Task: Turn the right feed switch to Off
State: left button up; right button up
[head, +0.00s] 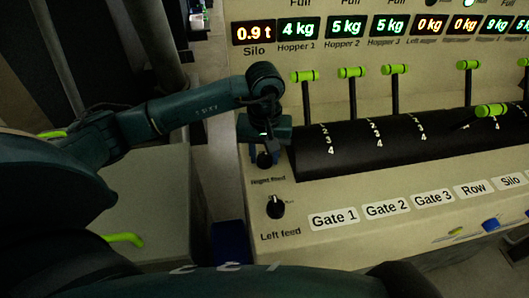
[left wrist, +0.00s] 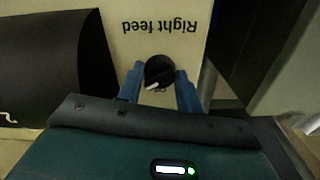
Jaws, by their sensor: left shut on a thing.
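The right feed switch (head: 265,161) is a round black knob on the beige panel, above its "Right feed" label. My left gripper (head: 264,154) reaches down over it, with blue fingers on either side. In the left wrist view, the fingers of the left gripper (left wrist: 159,88) are shut on the sides of the right feed switch (left wrist: 158,70). Its white pointer mark shows toward the gripper side, angled slightly left, and the label appears upside down. I cannot read any Off mark. My right gripper is not in view.
The left feed switch (head: 276,207) sits just below, with a white pointer aimed roughly up. Several green-topped levers (head: 352,72) rise from a black curved cover (head: 350,150) to the right. Lit displays (head: 298,29) line the panel's top. A dark blue object (head: 229,240) stands at lower left.

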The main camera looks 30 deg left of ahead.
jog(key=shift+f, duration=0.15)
pick_arm(q)
jog(key=shift+f+n+b, duration=0.15)
jog(key=shift+n+b, duration=0.55)
jog(key=n+b, duration=0.2)
jog(key=n, duration=0.1)
jog(key=shift+b, duration=0.3)
jog(key=shift+n+b, duration=0.55)
jog(key=shift+n, duration=0.55)
jog(key=n+b, duration=0.1)
jog(key=n, duration=0.2)
jog(key=shift+b, duration=0.35)
jog(key=shift+n+b, duration=0.35)
jog(key=shift+n, duration=0.65)
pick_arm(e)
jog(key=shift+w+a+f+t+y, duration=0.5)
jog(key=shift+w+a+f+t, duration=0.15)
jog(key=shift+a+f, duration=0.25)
pick_arm(q)
jog(key=shift+r, duration=0.2)
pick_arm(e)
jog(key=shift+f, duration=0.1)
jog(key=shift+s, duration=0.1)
pick_arm(q)
jog(key=o, duration=1)
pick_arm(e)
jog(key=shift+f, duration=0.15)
